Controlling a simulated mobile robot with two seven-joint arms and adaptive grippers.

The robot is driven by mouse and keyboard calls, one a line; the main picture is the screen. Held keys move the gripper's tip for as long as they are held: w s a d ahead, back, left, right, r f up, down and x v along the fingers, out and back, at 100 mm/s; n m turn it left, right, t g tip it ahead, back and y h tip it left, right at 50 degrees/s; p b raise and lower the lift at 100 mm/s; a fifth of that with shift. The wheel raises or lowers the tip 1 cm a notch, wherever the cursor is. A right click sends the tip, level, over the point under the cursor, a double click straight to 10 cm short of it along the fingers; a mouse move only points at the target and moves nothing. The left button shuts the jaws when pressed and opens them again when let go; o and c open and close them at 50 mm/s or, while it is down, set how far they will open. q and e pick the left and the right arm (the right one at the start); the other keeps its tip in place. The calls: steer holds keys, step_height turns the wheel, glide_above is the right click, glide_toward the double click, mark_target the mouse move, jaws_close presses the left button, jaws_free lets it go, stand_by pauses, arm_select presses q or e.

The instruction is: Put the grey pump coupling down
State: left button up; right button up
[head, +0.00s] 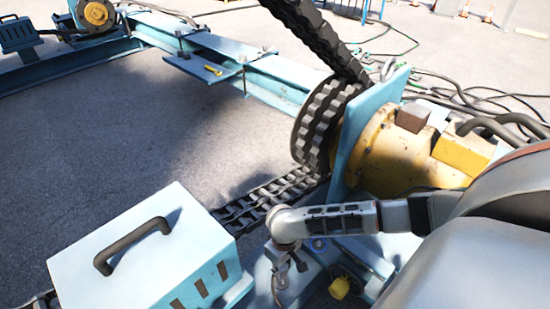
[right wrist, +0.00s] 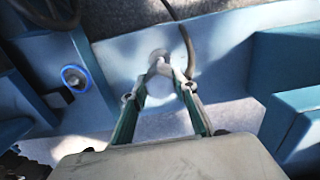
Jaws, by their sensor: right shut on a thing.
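My right gripper (head: 284,274) hangs down over the blue frame at the lower middle of the head view. In the right wrist view its two fingers (right wrist: 161,76) converge and are shut on a small light grey piece, the grey pump coupling (right wrist: 158,55). Only the coupling's rounded end shows beyond the fingertips, close over a pale blue surface (right wrist: 225,60). I cannot tell whether it touches that surface. A dark hose (right wrist: 183,35) runs beside the fingertips; where it joins is unclear. My left gripper is not in view.
A pale blue box with a dark handle (head: 130,245) stands left of the gripper. A chain track (head: 265,197) runs to the black reel wheel (head: 318,125). A yellow motor (head: 395,150) is behind my arm. A yellow plug (head: 340,288) lies right of the gripper. A blue-ringed fitting (right wrist: 74,77) is nearby.

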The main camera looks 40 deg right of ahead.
mark_target(282, 281)
steer(key=f, duration=0.2)
steer(key=shift+s+f+b, duration=0.3)
steer(key=shift+w+f, duration=0.3)
steer(key=shift+f, duration=0.05)
step_height(282, 281, down, 4)
steer(key=b, duration=0.2)
steer(key=shift+s+f+b, duration=0.1)
steer(key=shift+f+b, duration=0.15)
steer(key=shift+b, duration=0.1)
steer(key=shift+w+r, duration=0.2)
steer(key=shift+r, duration=0.1)
jaws_close()
steer(key=shift+f, duration=0.25)
steer(key=o, duration=1.2)
jaws_free()
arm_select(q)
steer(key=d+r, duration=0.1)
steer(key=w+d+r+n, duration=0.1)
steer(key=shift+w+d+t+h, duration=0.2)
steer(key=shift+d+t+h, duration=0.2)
